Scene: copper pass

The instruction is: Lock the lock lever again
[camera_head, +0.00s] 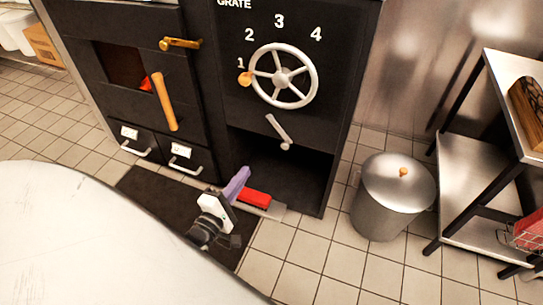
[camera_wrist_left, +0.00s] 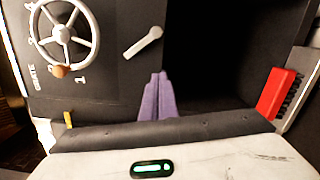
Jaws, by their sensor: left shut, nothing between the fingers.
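The lock lever appears to be the short grey lever (camera_head: 278,131) on the black stove front, below the grey handwheel (camera_head: 285,76). It slants from upper left to lower right in the head view. In the left wrist view the lever (camera_wrist_left: 142,43) slants up to the right, with its thicker end at the upper right. My left gripper (camera_head: 242,172) has purple fingers and is low in front of the stove, below and left of the lever and apart from it. In the left wrist view its fingers (camera_wrist_left: 158,76) are together and empty. My right gripper is not in view.
A red brush (camera_head: 255,198) lies by the dark opening under the lever. A lidded metal bin (camera_head: 393,196) and a steel shelf (camera_head: 470,180) stand at the right. The firebox door has an orange handle (camera_head: 165,102) and a brass latch (camera_head: 180,43). A dark mat (camera_head: 150,195) covers the floor.

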